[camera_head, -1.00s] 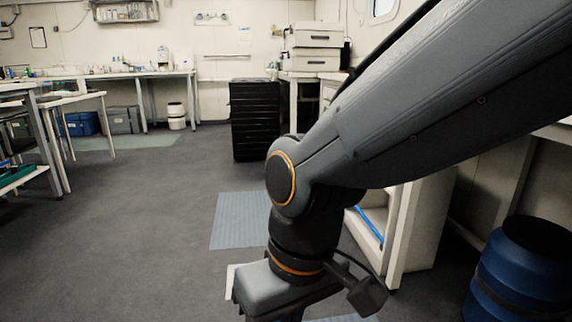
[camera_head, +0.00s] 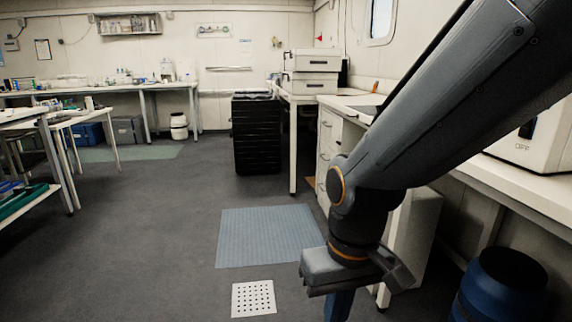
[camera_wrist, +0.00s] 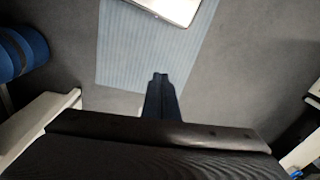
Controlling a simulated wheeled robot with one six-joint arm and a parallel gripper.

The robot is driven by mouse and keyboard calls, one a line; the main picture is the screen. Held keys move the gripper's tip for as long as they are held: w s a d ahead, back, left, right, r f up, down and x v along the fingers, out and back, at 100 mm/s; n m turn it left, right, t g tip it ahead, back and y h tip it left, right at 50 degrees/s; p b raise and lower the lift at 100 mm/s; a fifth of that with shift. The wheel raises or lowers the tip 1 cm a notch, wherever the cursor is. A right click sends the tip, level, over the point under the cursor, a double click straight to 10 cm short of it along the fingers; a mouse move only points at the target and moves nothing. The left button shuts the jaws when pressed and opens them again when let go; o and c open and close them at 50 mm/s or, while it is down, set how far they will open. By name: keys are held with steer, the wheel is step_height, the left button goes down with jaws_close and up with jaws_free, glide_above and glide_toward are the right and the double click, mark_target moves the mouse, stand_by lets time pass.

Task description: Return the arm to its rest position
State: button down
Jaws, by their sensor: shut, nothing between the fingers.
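My arm crosses the right side of the head view and hangs down. My gripper (camera_head: 338,306) is at its lower end, above the floor, and the bottom edge of the picture cuts it off. In the wrist view my gripper (camera_wrist: 160,76) points at the floor, with its two dark fingers together and nothing between them. A blue ribbed floor mat (camera_wrist: 125,50) lies below it.
A white bench (camera_head: 535,200) with a white device (camera_head: 530,145) runs along the right, and a blue drum (camera_head: 500,292) stands under it. A black drawer unit (camera_head: 257,135) stands at the back. A perforated white floor plate (camera_head: 254,298) lies in front. The floor (camera_head: 160,220) at left is clear.

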steer(key=s+d+r+m+p, duration=0.2)
steer(key=d+r+m+p, duration=0.1)
steer(key=d+r+p, duration=0.8)
step_height(320, 180, up, 3)
steer(key=p, duration=0.6)
steer(key=shift+s+d+r+h+p, duration=0.2)
steer(key=shift+h+p, duration=0.1)
steer(key=shift+h, duration=0.1)
steer(key=shift+f, duration=0.1)
